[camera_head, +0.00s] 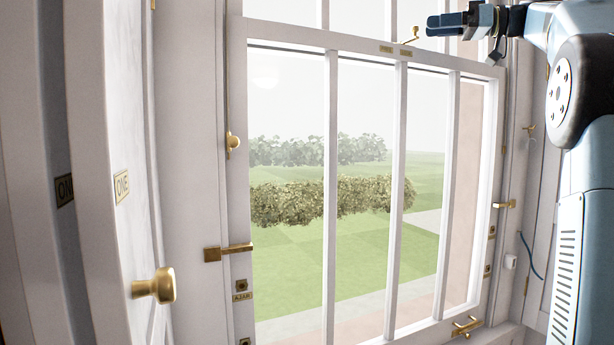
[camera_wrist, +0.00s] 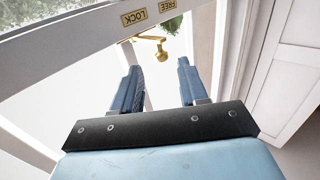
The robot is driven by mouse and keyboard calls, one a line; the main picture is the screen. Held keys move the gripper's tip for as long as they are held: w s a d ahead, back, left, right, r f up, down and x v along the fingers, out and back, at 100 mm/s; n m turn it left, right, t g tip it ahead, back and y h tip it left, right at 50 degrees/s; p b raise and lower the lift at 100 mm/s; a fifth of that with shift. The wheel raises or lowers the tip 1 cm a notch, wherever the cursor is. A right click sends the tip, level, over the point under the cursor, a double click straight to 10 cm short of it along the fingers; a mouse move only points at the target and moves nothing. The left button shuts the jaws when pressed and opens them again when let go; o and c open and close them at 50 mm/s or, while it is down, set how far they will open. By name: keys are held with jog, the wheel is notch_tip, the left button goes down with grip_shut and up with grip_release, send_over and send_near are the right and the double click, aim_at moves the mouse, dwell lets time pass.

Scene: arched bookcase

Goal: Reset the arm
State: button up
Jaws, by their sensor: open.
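My gripper (camera_head: 462,24) is at the top right in the head view, beside the upper part of the window. In the wrist view my gripper (camera_wrist: 160,85) shows two blue fingers spread apart with nothing between them. A small brass latch with a knob (camera_wrist: 160,50) lies beyond the fingertips, apart from them. The same latch (camera_head: 411,36) shows in the head view just left of the fingers, on the rail of the window sash (camera_head: 290,35). My arm comes in from the right edge of the head view.
Plates reading LOCK (camera_wrist: 134,17) and FREE (camera_wrist: 166,6) are on the rail by the latch. A white door (camera_head: 110,150) with a brass knob (camera_head: 155,286) stands at the left. Brass fittings (camera_head: 228,251) sit on the window frame, with a handle (camera_head: 466,326) at the lower right.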

jog(key=x, duration=0.7)
jog(key=shift+a, duration=0.1)
jog(key=shift+s+a+r, duration=0.1)
